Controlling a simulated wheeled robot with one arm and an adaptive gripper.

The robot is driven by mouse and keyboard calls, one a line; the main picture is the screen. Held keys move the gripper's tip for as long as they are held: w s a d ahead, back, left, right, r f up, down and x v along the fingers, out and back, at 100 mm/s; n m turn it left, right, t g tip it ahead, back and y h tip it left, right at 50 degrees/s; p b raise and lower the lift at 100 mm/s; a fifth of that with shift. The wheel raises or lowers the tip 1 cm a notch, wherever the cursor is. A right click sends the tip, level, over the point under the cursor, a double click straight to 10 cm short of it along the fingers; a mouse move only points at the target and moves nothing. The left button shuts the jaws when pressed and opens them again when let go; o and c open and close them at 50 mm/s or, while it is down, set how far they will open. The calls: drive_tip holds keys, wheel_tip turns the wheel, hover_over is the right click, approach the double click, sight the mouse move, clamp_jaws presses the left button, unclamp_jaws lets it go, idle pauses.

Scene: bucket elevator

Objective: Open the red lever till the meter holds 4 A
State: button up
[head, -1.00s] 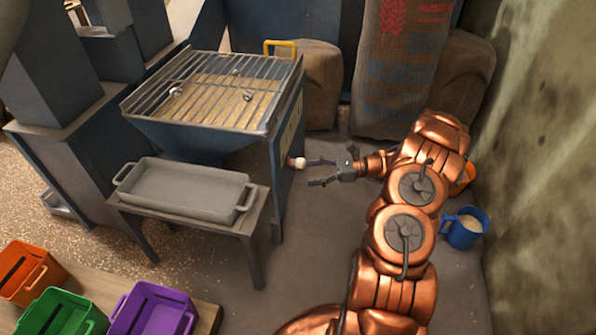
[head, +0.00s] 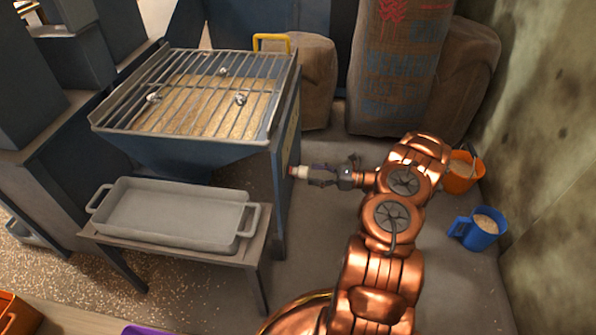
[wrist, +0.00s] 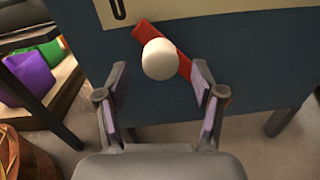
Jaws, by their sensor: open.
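The red lever (wrist: 184,66) is on the blue side panel of the hopper, with a pale round knob (wrist: 160,59) on it. In the wrist view it slants from upper left to lower right. In the head view the knob (head: 302,172) sticks out from the panel's right side. My gripper (wrist: 160,87) is open, with one finger on each side of the knob in the picture. I cannot tell whether a finger touches it. A cream plate (wrist: 195,10) with a dark mark shows above the lever. The meter is not recognisable in either view.
The hopper (head: 284,120) has a grate over grain. A grey tray (head: 180,235) stands on a small table in front. An orange bucket (head: 460,178) and a blue bucket (head: 478,232) stand right of my arm. Sacks (head: 395,80) stand behind.

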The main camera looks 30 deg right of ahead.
sight(301, 172)
drive_tip(key=shift+b+x, duration=0.6)
drive_tip(key=shift+x, duration=2)
clamp_jaws()
